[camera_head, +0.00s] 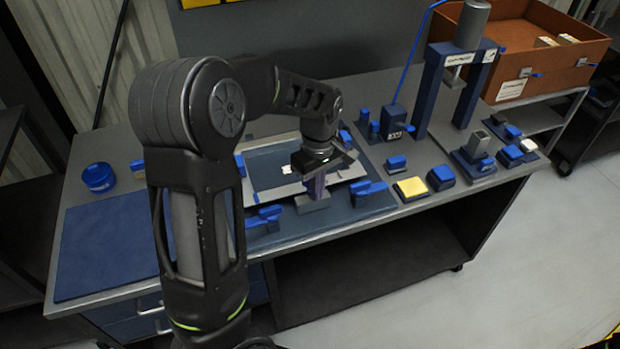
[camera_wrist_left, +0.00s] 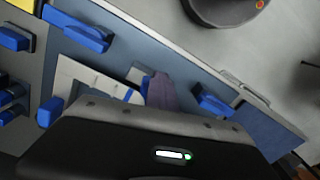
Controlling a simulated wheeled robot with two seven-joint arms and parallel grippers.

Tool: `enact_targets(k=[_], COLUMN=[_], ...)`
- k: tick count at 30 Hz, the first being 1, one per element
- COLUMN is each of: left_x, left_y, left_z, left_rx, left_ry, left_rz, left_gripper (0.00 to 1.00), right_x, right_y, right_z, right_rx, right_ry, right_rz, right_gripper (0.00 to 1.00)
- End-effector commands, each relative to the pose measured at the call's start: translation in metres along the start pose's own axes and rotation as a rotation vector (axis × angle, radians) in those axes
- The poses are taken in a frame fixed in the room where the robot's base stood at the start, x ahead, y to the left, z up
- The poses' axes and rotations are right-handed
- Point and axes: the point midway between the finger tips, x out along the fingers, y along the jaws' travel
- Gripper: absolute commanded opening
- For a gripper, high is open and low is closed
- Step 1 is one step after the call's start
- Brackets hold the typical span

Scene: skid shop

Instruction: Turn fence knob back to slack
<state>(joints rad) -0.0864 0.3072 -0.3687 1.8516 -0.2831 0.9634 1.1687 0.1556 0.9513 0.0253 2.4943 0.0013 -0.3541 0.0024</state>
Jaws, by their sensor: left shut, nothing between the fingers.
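My left gripper (camera_head: 317,188) is shut and empty. It points down over the front part of the fixture plate (camera_head: 290,232) on the bench. In the left wrist view its closed fingers (camera_wrist_left: 160,92) stick out past the dark palm. A small grey block (camera_head: 313,204) sits right at the fingertips; I cannot tell whether they touch. I cannot tell for sure which part is the fence knob, or how it is turned; the gripper hides part of this spot. Blue clamp-like pieces stand left (camera_head: 264,217) and right (camera_head: 368,191) of the gripper. My right gripper is not in view.
A blue press frame (camera_head: 424,92) and an orange crate (camera_head: 570,65) stand at the back right. Several small blue blocks and a yellow pad (camera_head: 411,188) lie right of the plate. A blue mat (camera_head: 105,245) and a blue round tub (camera_head: 98,177) are at left.

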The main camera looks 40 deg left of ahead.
Motion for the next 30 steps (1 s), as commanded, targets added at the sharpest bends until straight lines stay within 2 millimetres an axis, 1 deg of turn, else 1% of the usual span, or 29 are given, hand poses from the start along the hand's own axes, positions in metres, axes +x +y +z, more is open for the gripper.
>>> enact_targets(k=[1,7,12,16,26,27,28,30], left_x=[-0.006,-0.006,-0.006,-0.006,-0.048,-0.052,-0.055,-0.061], left_y=[0.013,0.013,0.013,0.013,0.013,0.013,0.013,0.011], left_z=[-0.006,-0.006,-0.006,-0.006,-0.005,-0.005,-0.004,-0.004], left_rx=[0.003,0.006,0.007,0.008,0.010,0.011,0.010,0.009], left_ry=[0.021,0.022,0.023,0.023,0.024,0.023,0.023,0.021], left_rz=[0.043,0.043,0.043,0.043,0.050,0.049,0.047,0.044], left_gripper=[0.00,0.00,0.14,0.14,0.14,0.28,0.38,0.38], right_x=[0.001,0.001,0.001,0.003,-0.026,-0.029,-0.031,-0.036], right_y=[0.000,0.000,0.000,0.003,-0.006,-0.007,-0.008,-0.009], right_z=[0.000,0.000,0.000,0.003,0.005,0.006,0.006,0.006], right_rx=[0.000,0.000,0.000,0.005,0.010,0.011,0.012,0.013], right_ry=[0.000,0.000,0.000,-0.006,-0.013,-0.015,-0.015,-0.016], right_rz=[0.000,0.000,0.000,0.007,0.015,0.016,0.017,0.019], right_gripper=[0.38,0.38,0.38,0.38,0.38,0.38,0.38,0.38])
